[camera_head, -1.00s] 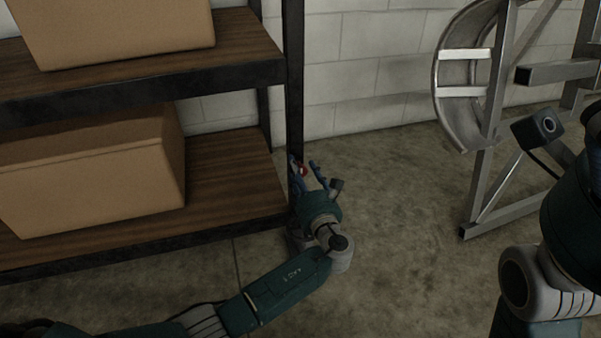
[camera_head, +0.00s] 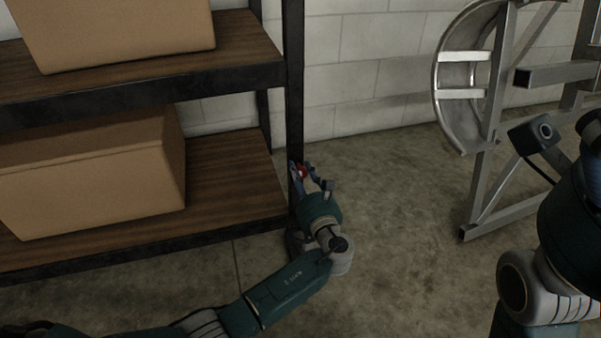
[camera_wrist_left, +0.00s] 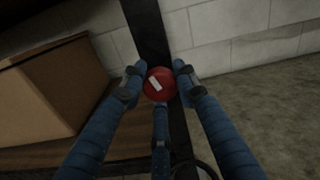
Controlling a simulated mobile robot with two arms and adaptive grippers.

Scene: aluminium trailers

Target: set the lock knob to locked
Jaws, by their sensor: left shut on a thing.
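The lock knob (camera_wrist_left: 160,84) is a round red knob with a white bar mark, on the dark upright post of the shelf. In the left wrist view the white mark is tilted, its upper end leaning left. My left gripper (camera_wrist_left: 158,82) is shut on the knob, with blue fingers on both sides and one below.
The shelf (camera_head: 240,175) has dark wooden boards and black posts. Cardboard boxes stand on the lower board (camera_head: 90,175) and the upper board (camera_head: 120,30). A metal trailer frame (camera_head: 485,130) stands at the right. The concrete floor between is clear.

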